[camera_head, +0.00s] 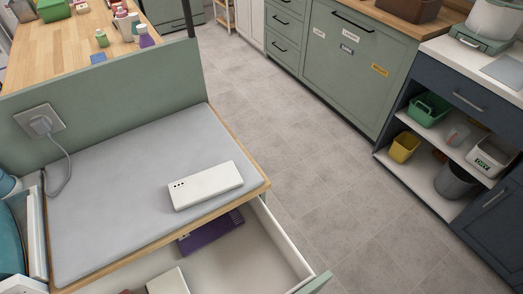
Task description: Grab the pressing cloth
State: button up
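I cannot pick out a pressing cloth for certain. A purple flat item (212,232) lies at the back of the open drawer (295,247), partly hidden under the countertop edge; I cannot tell whether it is cloth. A white block (168,281) is in the drawer too, cut off by the bottom edge. A white slab with small black dots (205,186) lies on the grey pad (110,195) above the drawer. My gripper is not in view.
A socket with a plugged cord (40,124) is on the green panel at left. A teal object (12,240) is at the left edge. Bottles (145,36) stand on the wooden counter behind. The tiled floor (300,150) is clear; shelves with bins (430,108) stand at right.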

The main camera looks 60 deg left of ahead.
aim_at(196, 188)
jog(key=i, duration=0.85)
jog(key=u, duration=4.3)
